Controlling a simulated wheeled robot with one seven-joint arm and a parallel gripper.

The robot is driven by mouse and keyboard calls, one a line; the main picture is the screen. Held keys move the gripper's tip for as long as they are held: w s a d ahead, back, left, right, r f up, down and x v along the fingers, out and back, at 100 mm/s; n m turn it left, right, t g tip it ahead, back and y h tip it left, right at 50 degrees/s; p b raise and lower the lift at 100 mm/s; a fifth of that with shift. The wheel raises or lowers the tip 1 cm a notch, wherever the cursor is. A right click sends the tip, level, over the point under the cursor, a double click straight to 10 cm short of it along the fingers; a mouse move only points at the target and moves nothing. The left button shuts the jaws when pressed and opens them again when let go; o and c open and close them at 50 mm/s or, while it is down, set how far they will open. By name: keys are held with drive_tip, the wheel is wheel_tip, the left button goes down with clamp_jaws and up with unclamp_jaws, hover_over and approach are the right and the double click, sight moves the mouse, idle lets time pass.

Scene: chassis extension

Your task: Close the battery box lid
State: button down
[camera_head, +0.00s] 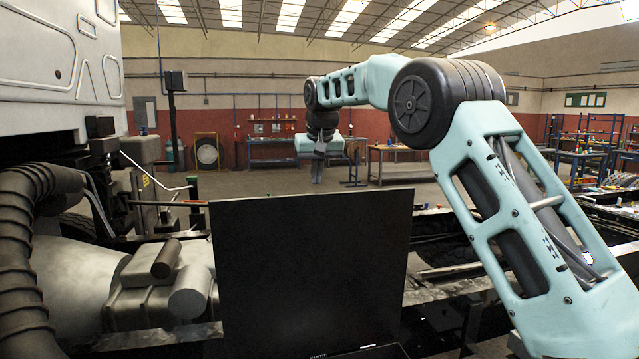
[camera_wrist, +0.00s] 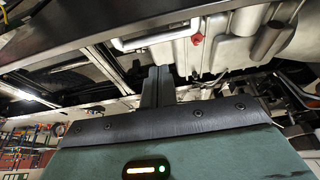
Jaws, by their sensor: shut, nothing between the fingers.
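The battery box lid (camera_head: 312,265) is a large flat black panel standing upright, raised open, in the middle foreground of the head view. Only a sliver of the box shows at its foot. My gripper (camera_head: 317,180) hangs from the arm beyond the lid, its fingertips pointing down just above the lid's top edge in the picture. In the wrist view the two dark fingers (camera_wrist: 158,80) are together and empty. I cannot tell from these views how far the fingers are from the lid.
A grey cylindrical tank and pipes (camera_head: 165,280) lie left of the lid. A ribbed black hose (camera_head: 25,240) and the white cab (camera_head: 60,65) are further left. Dark chassis rails run behind and to the right. A dark beam (camera_wrist: 110,38) crosses the top of the wrist view.

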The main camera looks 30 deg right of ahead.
drive_tip(key=shift+x, duration=1)
drive_tip(key=shift+s+f+p, duration=0.15)
drive_tip(key=shift+p, duration=0.2)
drive_tip(key=s, duration=0.3)
drive_tip(key=shift+s+a+f+p, duration=0.15)
drive_tip(key=shift+s+a+p, duration=0.1)
drive_tip(key=shift+a+p, duration=0.15)
